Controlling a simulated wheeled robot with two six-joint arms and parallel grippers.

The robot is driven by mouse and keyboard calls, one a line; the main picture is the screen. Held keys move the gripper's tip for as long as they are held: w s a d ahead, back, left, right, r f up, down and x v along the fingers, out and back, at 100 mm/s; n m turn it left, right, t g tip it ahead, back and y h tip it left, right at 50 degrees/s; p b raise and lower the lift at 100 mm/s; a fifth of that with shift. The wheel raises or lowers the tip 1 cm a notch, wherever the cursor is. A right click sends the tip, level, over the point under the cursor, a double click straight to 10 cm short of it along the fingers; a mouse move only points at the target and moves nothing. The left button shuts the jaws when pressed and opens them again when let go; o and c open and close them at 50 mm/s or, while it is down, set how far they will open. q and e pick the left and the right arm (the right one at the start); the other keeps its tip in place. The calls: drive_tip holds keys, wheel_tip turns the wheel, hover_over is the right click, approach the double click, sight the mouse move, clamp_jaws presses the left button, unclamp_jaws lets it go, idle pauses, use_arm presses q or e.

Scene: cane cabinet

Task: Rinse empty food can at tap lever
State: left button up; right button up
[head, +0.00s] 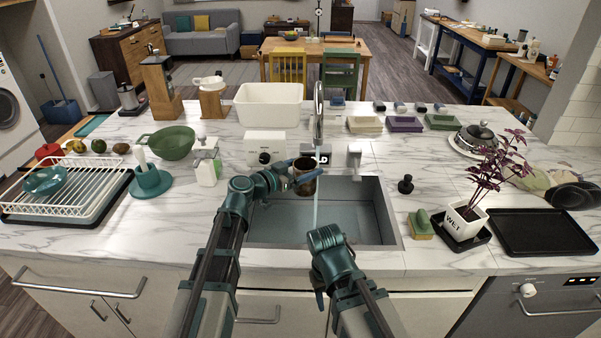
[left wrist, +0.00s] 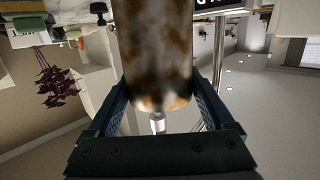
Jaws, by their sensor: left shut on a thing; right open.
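A brown, stained food can (head: 304,165) is held in my left gripper (head: 300,176) above the back of the sink (head: 385,215). In the left wrist view the can (left wrist: 156,50) stands between the two shut fingers (left wrist: 157,108). A thin water stream (head: 316,205) falls from the tap (head: 318,105) right beside the can; I cannot tell whether it enters the can. The tap lever (head: 354,157) stands right of the tap, apart from both grippers. My right gripper (head: 320,290) is open and low at the sink's front edge, its fingers partly hidden.
A white dish rack (head: 70,190) and green colander (head: 172,142) stand to the left. A soap bottle (head: 206,162) and white box (head: 265,146) are left of the tap. A sponge (head: 420,224), potted plant (head: 465,218) and black tray (head: 540,232) are to the right.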

use_arm(q)
drive_tip(key=shift+w+d+f, duration=0.1)
drive_tip(key=shift+w+d, duration=0.15)
drive_tip(key=shift+w, duration=0.35)
drive_tip(key=shift+w+d+f, duration=0.1)
drive_tip(key=shift+w+d, duration=0.15)
drive_tip(key=shift+w, duration=0.3)
drive_tip(key=shift+s+d, duration=0.1)
drive_tip(key=shift+s+d, duration=0.2)
drive_tip(key=shift+d, duration=0.25)
drive_tip(key=shift+w+a, duration=0.1)
drive_tip(key=shift+a, duration=0.1)
drive_tip(key=shift+w+a, duration=0.2)
drive_tip(key=shift+a, duration=0.2)
drive_tip(key=shift+s+d, duration=0.1)
drive_tip(key=shift+d, duration=0.15)
drive_tip(key=shift+s+d, duration=0.2)
drive_tip(key=shift+d, duration=0.15)
idle(0.3)
